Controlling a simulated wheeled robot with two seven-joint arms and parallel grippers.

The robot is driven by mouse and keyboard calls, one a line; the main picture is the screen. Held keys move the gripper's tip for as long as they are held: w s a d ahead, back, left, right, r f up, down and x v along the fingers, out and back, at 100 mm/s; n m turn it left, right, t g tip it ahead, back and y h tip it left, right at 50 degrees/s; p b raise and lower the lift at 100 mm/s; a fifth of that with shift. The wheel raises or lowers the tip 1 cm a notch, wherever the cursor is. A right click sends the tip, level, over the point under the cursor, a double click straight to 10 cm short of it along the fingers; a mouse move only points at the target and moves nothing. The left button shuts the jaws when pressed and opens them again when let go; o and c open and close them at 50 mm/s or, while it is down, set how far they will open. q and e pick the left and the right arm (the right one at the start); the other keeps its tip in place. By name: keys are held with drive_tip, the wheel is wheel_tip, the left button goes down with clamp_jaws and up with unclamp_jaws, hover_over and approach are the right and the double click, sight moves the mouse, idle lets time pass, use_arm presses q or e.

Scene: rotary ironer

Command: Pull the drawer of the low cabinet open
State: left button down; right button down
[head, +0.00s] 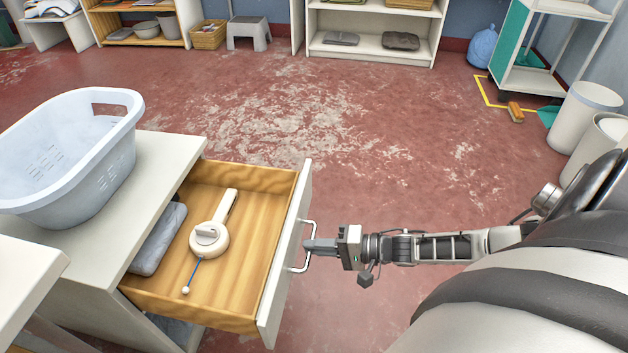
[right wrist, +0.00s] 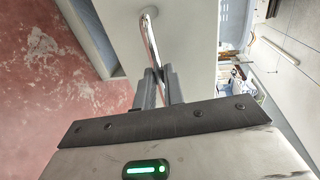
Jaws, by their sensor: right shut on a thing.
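The low cabinet (head: 160,158) is white and stands at the left in the head view. Its drawer (head: 262,225) is pulled well out, with a wooden inside and a white front panel. My right gripper (head: 312,245) is shut on the drawer's metal bar handle (head: 304,262). In the right wrist view the fingers (right wrist: 160,88) close around the handle (right wrist: 150,45) near one end. Inside the drawer lie a cream tool with a round head (head: 208,240) and a folded grey cloth (head: 158,240). My left gripper is not in view.
A pale blue laundry basket (head: 68,185) sits on the cabinet top. White bins (head: 585,108) and a shelf cart (head: 515,75) stand at the right. Shelves (head: 420,55) and a grey stool (head: 249,30) line the back wall. The red floor (head: 400,130) beyond the drawer is clear.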

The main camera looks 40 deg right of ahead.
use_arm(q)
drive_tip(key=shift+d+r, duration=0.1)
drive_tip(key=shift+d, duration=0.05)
use_arm(e)
drive_tip(key=shift+s+d, duration=0.2)
drive_tip(key=shift+d, duration=0.15)
drive_tip(key=c, duration=1.5)
unclamp_jaws()
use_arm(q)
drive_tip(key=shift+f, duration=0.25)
use_arm(e)
drive_tip(key=shift+s, duration=0.1)
